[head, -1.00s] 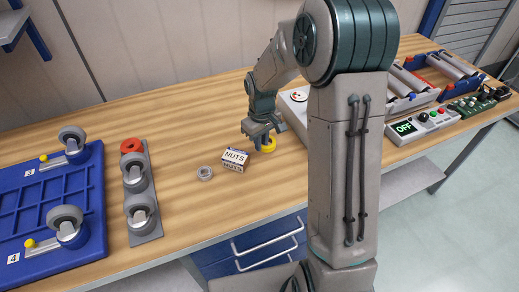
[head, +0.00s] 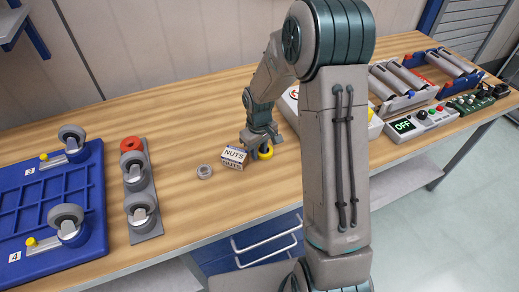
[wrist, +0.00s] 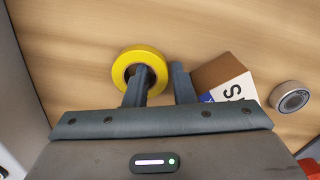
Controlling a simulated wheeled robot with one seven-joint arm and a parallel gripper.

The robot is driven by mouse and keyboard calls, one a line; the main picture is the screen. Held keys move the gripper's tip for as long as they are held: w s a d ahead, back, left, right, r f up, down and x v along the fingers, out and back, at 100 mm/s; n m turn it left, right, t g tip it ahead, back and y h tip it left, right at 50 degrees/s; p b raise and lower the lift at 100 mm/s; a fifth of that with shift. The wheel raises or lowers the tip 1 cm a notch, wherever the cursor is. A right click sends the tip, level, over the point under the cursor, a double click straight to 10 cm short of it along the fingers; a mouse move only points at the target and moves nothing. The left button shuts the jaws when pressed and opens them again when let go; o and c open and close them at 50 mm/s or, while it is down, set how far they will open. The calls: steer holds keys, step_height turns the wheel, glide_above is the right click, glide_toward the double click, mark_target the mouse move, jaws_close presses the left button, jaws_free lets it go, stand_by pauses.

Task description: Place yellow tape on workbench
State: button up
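The yellow tape (head: 266,152) is a roll lying flat on the wooden workbench (head: 200,122), beside the white and brown NUTS box (head: 234,158). In the wrist view the yellow tape (wrist: 123,60) has one finger of my gripper (wrist: 160,72) at its hole. The other finger stands outside the ring, between the tape and the NUTS box (wrist: 222,78). The fingers are apart, with the ring's wall between them. A narrow gap seems to show beside the wall, so the gripper looks open. In the head view my gripper (head: 258,150) partly hides the tape.
Further left are a grey caster plate (head: 152,205) and a blue caster tray (head: 45,215). A control box marked OFF (head: 425,122) and roller racks stand at right. Bench space behind the box is clear.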

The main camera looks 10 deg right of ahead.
mark_target(259, 152)
step_height(259, 152, up, 11)
steer(key=s+d+r+m+t, duration=0.1)
steer(key=s+r, duration=0.3)
steer(key=s, duration=0.7)
steer(key=s+d+r+m+t, duration=0.1)
steer(key=s+r+m, duration=0.3)
steer(key=s, duration=0.7)
steer(key=shift+d+r+t+b, duration=0.2)
steer(key=shift+r+t+b, duration=0.1)
steer(key=shift+r+t, duration=0.25)
steer(key=shift+s, duration=0.1)
